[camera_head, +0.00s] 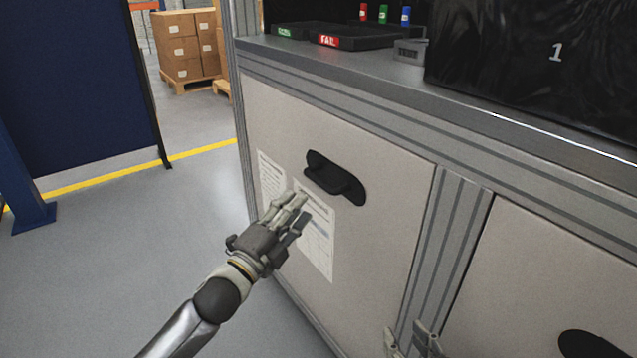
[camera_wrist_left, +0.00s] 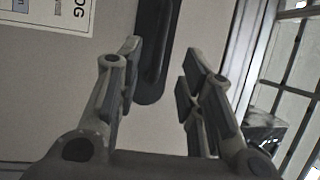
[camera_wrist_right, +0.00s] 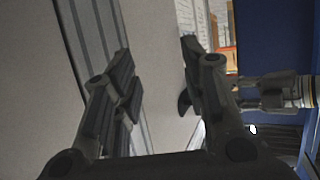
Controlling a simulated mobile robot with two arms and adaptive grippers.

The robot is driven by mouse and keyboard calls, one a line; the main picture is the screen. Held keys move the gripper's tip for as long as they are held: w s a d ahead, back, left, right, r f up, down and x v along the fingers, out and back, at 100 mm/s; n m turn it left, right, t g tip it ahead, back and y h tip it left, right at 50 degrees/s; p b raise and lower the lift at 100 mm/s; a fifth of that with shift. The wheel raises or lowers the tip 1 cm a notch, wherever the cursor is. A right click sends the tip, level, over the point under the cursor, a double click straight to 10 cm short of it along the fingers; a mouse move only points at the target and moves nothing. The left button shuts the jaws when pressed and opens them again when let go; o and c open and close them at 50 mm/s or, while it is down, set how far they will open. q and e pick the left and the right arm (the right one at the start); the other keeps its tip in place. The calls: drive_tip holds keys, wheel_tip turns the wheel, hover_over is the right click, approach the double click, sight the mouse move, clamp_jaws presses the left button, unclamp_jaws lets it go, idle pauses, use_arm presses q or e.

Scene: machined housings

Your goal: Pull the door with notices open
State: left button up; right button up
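The door with notices (camera_head: 390,215) is a beige cabinet panel and looks closed. Two white printed sheets (camera_head: 318,245) are fixed to it, and one also shows in the left wrist view (camera_wrist_left: 45,14). Its black recessed handle (camera_head: 335,178) sits in the upper middle. My left gripper (camera_head: 299,206) is open just in front of the sheets, below and left of the handle. In the left wrist view, the handle (camera_wrist_left: 155,60) lies ahead between the open fingers, with nothing gripped. My right gripper (camera_head: 408,336) is open and empty, low near the grey post right of the door.
A second beige panel with a black handle (camera_head: 592,344) is at the right. Above is a worktop with a black tray (camera_head: 345,40) and a black box marked 1 (camera_head: 540,60). A blue partition (camera_head: 75,85) stands left.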

sight(318, 178)
use_arm(q)
drive_tip(key=shift+b+x, duration=1)
drive_tip(key=shift+x, duration=4.05)
use_arm(e)
wheel_tip(318, 178, up, 9)
drive_tip(key=w+a+t+y, duration=0.1)
drive_tip(key=a+t, duration=0.1)
drive_tip(key=t, duration=0.3)
drive_tip(key=shift+w+r+t+y, duration=0.2)
drive_tip(key=shift+w+t+y, duration=0.1)
drive_tip(key=shift+w+y, duration=0.1)
use_arm(q)
drive_tip(key=shift+c, duration=0.4)
clamp_jaws()
